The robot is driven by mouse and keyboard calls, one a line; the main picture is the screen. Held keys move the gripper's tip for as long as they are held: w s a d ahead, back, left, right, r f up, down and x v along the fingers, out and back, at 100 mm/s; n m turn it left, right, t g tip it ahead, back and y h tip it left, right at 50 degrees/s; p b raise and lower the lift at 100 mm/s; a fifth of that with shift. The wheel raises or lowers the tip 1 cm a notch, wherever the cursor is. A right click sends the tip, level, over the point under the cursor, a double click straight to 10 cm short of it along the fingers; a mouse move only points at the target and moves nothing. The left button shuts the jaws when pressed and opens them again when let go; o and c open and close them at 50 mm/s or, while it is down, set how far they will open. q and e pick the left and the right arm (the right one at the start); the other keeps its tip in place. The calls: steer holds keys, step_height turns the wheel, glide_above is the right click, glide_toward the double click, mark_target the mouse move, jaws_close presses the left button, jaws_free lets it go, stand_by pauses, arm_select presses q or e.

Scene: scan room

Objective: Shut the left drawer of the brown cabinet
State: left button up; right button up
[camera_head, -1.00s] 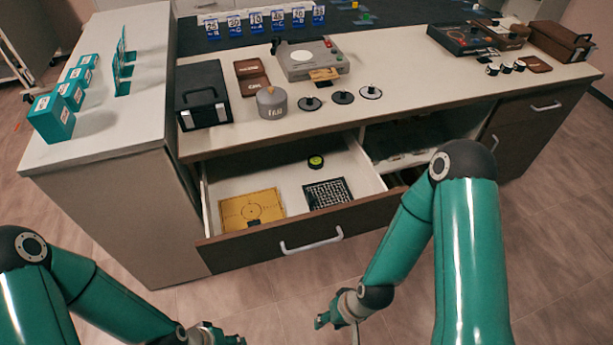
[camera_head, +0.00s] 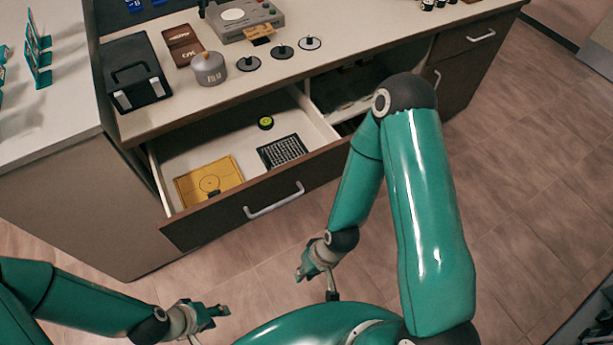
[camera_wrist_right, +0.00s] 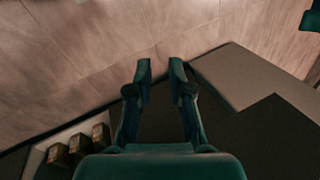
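The left drawer (camera_head: 216,221) of the brown cabinet (camera_head: 458,84) stands pulled out, with a silver bar handle (camera_head: 274,203) on its dark front. Inside lie a yellow plate (camera_head: 195,188), a black-and-white grid (camera_head: 283,152) and a small round yellow-green item (camera_head: 265,122). My right gripper (camera_head: 317,285) hangs in front of the drawer, below and right of the handle, apart from it. In the right wrist view its fingers (camera_wrist_right: 160,68) are apart with nothing between them. My left gripper (camera_head: 212,325) is lower left of the handle, its fingers spread and empty.
The countertop above holds a black case (camera_head: 133,75), a grey weight (camera_head: 208,69), several black discs and a grey device (camera_head: 241,17). An open compartment (camera_head: 350,85) lies right of the drawer, partly behind my right arm. The floor before the drawer is clear.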

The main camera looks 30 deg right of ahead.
jaws_close()
steer(key=w+r+m+t+y+b, duration=0.1)
steer(key=w+r+m+t, duration=0.25)
steer(key=w, duration=0.25)
steer(key=w+r+m+t+y+b, duration=0.1)
steer(key=w+r+m+t+b, duration=0.1)
steer(key=w+m+t, duration=0.3)
steer(key=w+d+r+m+t+y+b, duration=0.1)
steer(key=w+d+r+m+t+b, duration=0.1)
steer(key=w+d+r+t+b, duration=0.3)
steer(key=s+d+f+m+t+h+b, duration=0.1)
steer(key=s+d+f+m+h+b, duration=0.15)
steer(key=d+b, duration=0.4)
steer(key=s+d+f+m+t+h+b, duration=0.1)
steer(key=s+d+t+h+b, duration=0.15)
steer(key=d, duration=0.75)
steer(key=s+d+f+m+h+b, duration=0.1)
steer(key=s+d+b, duration=0.3)
steer(key=d+b, duration=0.3)
steer(key=w, duration=1.4)
steer(key=shift+f, duration=0.2)
steer(key=shift+w, duration=0.1)
